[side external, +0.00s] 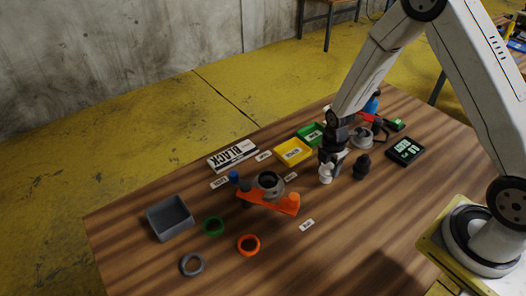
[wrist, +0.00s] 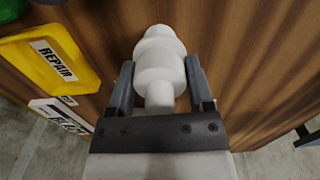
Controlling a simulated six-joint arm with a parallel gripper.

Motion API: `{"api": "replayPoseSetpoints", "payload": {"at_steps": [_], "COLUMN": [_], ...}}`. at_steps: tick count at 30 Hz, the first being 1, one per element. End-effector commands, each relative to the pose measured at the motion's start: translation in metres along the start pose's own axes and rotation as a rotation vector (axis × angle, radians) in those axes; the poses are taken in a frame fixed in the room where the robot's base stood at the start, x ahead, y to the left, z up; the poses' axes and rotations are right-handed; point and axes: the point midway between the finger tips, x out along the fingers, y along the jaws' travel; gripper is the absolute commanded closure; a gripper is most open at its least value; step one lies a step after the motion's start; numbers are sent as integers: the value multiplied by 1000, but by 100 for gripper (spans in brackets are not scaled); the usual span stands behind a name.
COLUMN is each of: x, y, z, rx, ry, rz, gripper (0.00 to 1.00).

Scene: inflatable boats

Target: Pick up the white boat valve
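The white boat valve (side external: 326,174) stands on the wooden table, directly below my gripper (side external: 332,160) in the side view. In the wrist view the valve (wrist: 160,62) shows as stacked round white sections with a narrower neck towards the palm. It lies between the two dark fingers of my gripper (wrist: 160,78), one on each side. The fingertips are very close to its wide middle section. I cannot tell whether they touch it or leave a thin gap.
A black fitting (side external: 362,167) stands close to the right of the valve. A yellow tray (side external: 294,151) and a green tray (side external: 311,134) lie behind it to the left. An orange tool (side external: 280,202), a grey bin (side external: 170,217) and several rings are farther left.

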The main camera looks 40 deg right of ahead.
Motion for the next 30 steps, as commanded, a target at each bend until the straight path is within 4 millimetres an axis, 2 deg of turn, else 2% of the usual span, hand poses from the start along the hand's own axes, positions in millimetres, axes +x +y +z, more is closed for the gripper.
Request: {"api": "replayPoseSetpoints", "payload": {"at_steps": [1,3,4,17,23,30], "x": [0,0,0,-6,-21,-50], "y": [0,0,0,1,1,1], "z": [0,0,0,0,0,0], "rx": [0,0,0,0,0,0], "ry": [0,0,0,0,0,0], "rz": [1,1,1,2,3,5], "gripper": [67,89,97,97,97,97]}}
